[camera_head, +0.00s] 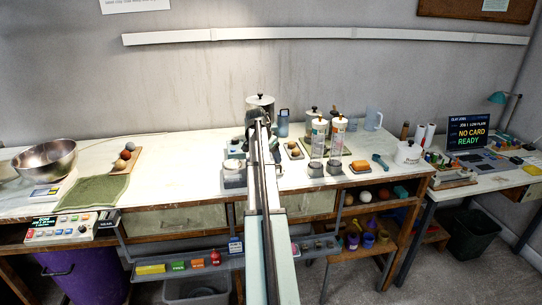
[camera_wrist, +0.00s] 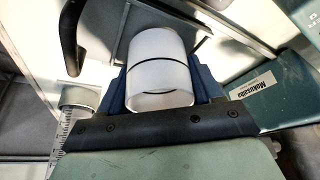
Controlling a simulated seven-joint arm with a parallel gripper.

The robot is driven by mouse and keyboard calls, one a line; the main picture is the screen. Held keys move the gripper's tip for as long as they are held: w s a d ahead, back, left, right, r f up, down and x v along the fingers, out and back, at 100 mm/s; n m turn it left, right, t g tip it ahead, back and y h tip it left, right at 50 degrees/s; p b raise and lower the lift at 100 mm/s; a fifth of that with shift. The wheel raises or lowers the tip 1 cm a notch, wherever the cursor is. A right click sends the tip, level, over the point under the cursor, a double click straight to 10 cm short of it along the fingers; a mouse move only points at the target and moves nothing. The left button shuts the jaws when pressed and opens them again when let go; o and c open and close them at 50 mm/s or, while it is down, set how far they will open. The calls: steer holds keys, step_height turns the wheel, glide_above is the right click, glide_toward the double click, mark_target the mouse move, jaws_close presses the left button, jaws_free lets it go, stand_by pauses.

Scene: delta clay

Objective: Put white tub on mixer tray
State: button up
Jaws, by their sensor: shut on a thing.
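A white tub (camera_wrist: 156,58) with a dark line around it is between the blue fingers of my gripper (camera_wrist: 162,84) in the wrist view. My gripper is shut on it. In the wrist view a green body with a label (camera_wrist: 262,92) is close at the right of the gripper.
A steel bowl (camera_head: 45,158) and a green cloth (camera_head: 92,189) lie at the left. The bench between cloth and machine is clear.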

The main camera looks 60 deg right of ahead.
steer(key=shift+f, duration=0.15)
steer(key=o, duration=1)
steer(key=v, duration=1.2)
steer(key=shift+d, duration=0.1)
